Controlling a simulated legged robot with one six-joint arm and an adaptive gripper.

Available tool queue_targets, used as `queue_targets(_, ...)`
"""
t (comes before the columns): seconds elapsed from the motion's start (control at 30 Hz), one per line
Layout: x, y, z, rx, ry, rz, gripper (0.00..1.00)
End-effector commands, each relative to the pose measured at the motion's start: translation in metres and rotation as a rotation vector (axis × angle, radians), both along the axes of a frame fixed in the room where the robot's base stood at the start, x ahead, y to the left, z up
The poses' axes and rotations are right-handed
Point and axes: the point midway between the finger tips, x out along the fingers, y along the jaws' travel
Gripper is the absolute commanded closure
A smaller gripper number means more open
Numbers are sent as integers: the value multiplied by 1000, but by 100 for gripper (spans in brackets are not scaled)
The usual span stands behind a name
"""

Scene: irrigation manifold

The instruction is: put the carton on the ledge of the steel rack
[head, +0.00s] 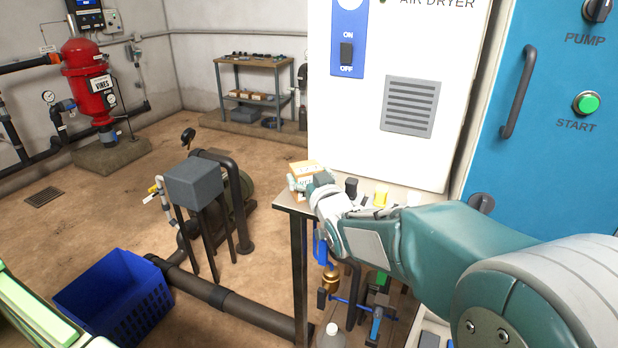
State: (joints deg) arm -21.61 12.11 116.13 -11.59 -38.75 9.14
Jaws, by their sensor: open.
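A small tan carton (302,167) with a printed white face is at the left end of the steel rack's ledge (285,208). It appears to rest there, though its base is partly hidden. My gripper (298,184) is open, right at the carton, with its wrist reaching in from the right. The fingers are small and partly hidden by the wrist and carton, so I cannot tell whether they touch it. The rack's front post (299,270) drops from the ledge corner.
A white air dryer cabinet (410,100) stands close behind the ledge, and a blue panel (560,160) stands at right. A blue crate (115,295) and a grey-topped stand (195,183) are at left.

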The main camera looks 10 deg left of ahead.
Motion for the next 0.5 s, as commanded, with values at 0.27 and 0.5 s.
queue_targets(0.27,-32,-16,2,0,-2,0,0)
queue_targets(0.5,-73,-40,2,1,-3,-1,0)
